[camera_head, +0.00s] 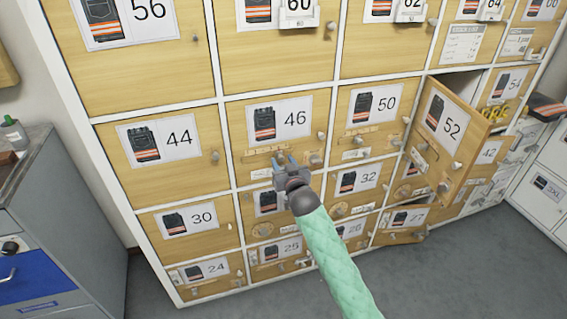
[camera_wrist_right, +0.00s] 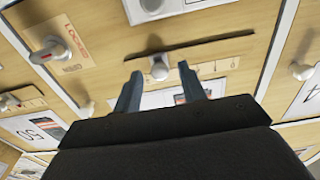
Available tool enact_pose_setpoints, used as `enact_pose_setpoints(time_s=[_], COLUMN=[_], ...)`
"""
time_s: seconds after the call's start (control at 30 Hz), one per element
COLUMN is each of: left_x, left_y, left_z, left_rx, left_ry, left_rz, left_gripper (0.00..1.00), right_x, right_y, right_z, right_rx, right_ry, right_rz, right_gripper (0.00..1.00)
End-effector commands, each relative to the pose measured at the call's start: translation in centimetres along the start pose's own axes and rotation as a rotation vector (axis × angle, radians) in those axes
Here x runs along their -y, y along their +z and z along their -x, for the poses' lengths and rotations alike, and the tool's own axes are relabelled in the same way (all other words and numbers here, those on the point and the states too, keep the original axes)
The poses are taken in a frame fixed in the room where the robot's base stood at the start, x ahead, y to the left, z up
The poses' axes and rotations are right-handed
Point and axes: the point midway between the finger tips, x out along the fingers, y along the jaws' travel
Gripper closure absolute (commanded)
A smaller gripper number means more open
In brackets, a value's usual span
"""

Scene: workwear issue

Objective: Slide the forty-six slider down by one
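The forty-six door (camera_head: 245,130) is a wooden locker door with a workwear picture and the number 46. Below its label runs a pale slider scale (camera_head: 262,151), partly hidden by my right gripper (camera_head: 284,163). In the right wrist view a small round slider knob (camera_wrist_right: 159,70) sits on a dark slot (camera_wrist_right: 205,43) beside a scale with tick marks. My right gripper's two blue-grey fingers (camera_wrist_right: 160,88) stand apart, one on each side of the knob, with visible gaps. I cannot tell its exact depth to the door. My left gripper is in neither view.
Other numbered doors surround it, such as forty-four (camera_head: 180,142) and fifty (camera_head: 385,104). Door fifty-two (camera_head: 451,127) stands ajar at the right. A knob on a red-lettered plate (camera_wrist_right: 52,50) lies near the gripper. A grey cabinet (camera_head: 35,190) stands at left.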

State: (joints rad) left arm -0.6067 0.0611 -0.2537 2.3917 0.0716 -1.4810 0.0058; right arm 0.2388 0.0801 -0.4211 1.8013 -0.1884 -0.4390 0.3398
Motion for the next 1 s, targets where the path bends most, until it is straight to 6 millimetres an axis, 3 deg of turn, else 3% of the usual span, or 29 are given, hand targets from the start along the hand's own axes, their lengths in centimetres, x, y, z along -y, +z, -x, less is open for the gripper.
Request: enact_pose_setpoints(time_s=[0.03, 0.2, 0.47, 0.73, 1.0], left_x=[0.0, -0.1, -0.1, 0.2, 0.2], left_y=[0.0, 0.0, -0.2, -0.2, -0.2], left_z=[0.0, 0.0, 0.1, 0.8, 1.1], left_rx=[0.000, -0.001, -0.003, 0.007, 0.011], left_ry=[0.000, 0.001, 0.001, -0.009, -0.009], left_rz=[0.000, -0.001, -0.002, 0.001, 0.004], left_gripper=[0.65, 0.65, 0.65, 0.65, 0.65], right_x=[0.0, 0.0, 0.3, 2.5, 2.6], right_y=[0.0, 0.0, -0.1, -0.1, -0.1], right_z=[0.0, 0.0, 0.0, 0.0, 0.0], right_rx=[0.000, 0.000, 0.000, 0.000, -0.001], right_ry=[0.000, 0.000, 0.000, 0.000, 0.001], right_rz=[0.000, 0.000, -0.001, -0.002, 0.000], right_gripper=[0.67, 1.00, 1.00, 1.00, 1.00])
